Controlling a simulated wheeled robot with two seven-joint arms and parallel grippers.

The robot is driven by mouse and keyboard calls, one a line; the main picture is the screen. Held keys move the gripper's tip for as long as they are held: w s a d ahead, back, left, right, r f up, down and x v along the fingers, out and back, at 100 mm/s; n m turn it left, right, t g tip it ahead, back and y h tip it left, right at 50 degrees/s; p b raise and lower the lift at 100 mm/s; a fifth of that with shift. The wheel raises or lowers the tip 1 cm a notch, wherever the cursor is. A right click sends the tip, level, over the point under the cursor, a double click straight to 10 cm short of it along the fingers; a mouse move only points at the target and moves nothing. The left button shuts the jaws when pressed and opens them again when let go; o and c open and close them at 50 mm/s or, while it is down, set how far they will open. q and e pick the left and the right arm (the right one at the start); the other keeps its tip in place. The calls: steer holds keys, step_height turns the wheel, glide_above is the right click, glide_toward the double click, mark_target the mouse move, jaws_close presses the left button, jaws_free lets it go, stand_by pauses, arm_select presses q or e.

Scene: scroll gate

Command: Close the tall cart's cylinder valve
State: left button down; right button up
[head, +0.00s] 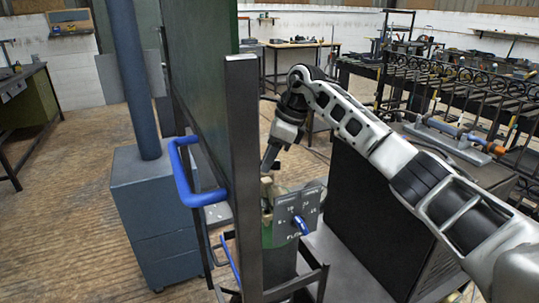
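The tall cart shows in the middle of the head view, with a dark upright post (246,170) and a low dark frame. A green cylinder (279,260) stands in it, partly hidden by the post. A brass-coloured valve (267,192) sits at the cylinder's top. A grey dial plate (310,203) with white marks and a blue lever (301,225) is beside the valve. My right gripper (268,166) points down just above the valve; its fingers look close together, but I cannot tell whether they are open or touching the valve. My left gripper is not in view.
A blue handle (186,178) sticks out left of the post. A large green panel (200,70) rises behind it. A grey cabinet (155,215) with a blue-grey pole stands at left. A black box (375,215) is under my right arm. Workbenches line the right.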

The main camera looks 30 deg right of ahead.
jaws_close()
